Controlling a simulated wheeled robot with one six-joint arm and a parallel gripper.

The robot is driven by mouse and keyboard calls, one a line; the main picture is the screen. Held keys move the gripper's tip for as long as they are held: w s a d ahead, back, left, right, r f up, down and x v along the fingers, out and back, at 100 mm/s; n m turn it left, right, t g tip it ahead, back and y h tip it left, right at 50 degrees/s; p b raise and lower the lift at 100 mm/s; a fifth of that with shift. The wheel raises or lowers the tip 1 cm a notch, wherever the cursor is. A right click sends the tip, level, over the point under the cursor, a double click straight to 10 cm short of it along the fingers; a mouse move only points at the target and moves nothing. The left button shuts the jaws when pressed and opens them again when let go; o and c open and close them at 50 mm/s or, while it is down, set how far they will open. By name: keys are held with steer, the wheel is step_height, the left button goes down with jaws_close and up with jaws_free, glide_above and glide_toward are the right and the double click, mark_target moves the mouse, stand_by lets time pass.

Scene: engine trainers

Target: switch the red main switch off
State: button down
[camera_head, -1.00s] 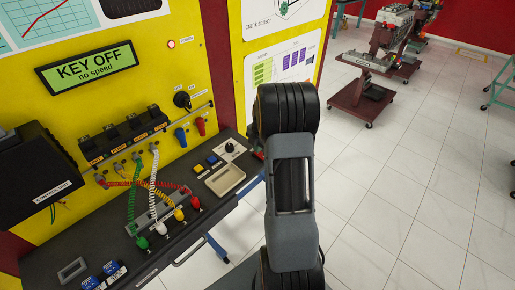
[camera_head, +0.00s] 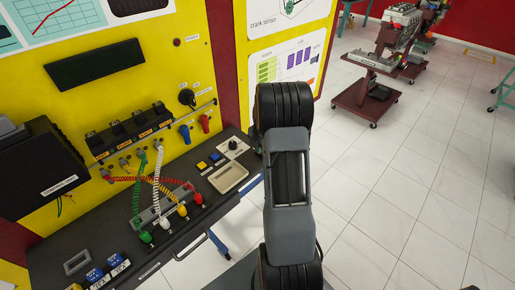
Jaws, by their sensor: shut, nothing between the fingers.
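I cannot make out the red main switch for sure; my arm covers the right end of the dark bench (camera_head: 110,224), where it may be hidden. On the yellow panel (camera_head: 150,75), the display (camera_head: 95,65) is dark and blank. The small red lamp (camera_head: 177,42) at the top right of the panel looks unlit. My gripper is out of view; only my arm's links show, rising in front of the panel's right edge.
A black key knob (camera_head: 187,97) sits above a blue handle (camera_head: 185,133) and a red handle (camera_head: 206,123). Coiled cables run to several coloured plugs on the bench. Engine stands (camera_head: 370,75) are at the back right. The tiled floor on the right is clear.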

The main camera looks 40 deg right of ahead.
steer(key=shift+s+d, duration=0.2)
steer(key=shift+s, duration=0.1)
steer(key=shift+s+r, duration=0.2)
steer(key=shift+s, duration=0.35)
step_height(320, 180, up, 14)
steer(key=w, duration=0.2)
stand_by(0.4)
steer(key=shift+a+f, duration=0.1)
stand_by(0.5)
